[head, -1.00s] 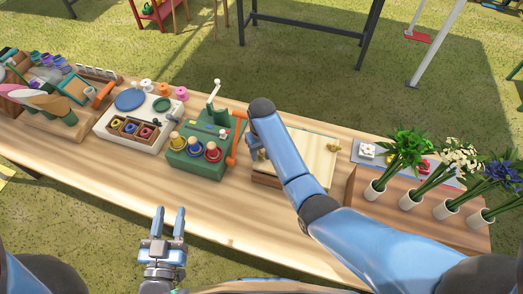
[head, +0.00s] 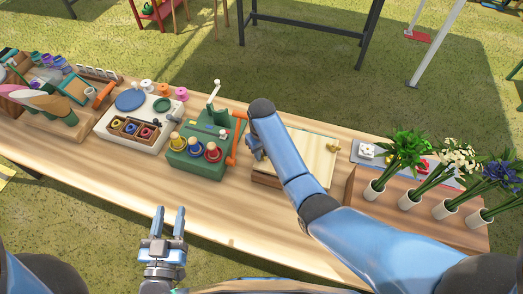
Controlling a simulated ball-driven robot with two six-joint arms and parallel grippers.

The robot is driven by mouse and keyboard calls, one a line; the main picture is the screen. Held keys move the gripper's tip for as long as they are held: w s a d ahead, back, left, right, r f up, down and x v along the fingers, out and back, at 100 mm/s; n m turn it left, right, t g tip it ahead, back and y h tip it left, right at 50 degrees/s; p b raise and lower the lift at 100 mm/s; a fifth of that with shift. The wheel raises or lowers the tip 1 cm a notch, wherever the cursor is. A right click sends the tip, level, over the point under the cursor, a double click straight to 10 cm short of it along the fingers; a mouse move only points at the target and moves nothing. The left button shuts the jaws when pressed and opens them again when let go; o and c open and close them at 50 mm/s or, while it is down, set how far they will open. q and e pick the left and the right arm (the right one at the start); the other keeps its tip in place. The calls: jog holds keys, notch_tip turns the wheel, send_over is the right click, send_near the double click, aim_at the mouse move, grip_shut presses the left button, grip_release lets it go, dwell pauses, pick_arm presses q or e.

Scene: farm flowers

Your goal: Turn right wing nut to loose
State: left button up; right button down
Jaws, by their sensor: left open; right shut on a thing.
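A pale wooden press board (head: 307,158) lies on the table right of centre. A brass wing nut (head: 333,147) shows at its right side, clear of my grippers. My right gripper (head: 257,154) is at the left side of the press, low and partly behind my own arm. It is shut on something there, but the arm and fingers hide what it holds. My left gripper (head: 169,221) is open and empty, fingers pointing away from me, in front of the table's near edge.
A green stand with coloured rings (head: 197,155) is close left of my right gripper. White vases of flowers (head: 409,197) stand at the right. The table's near left strip (head: 110,172) is clear.

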jog(key=n+p, duration=0.1)
jog(key=n, duration=0.3)
jog(key=shift+r, duration=0.1)
jog(key=shift+n+p, duration=0.55)
jog(key=shift+n, duration=1.35)
jog(key=c, duration=0.9)
grip_release()
jog(key=shift+c, duration=0.2)
notch_tip(320, 180, up, 11)
jog(key=b, duration=0.1)
jog(key=shift+f, duration=0.2)
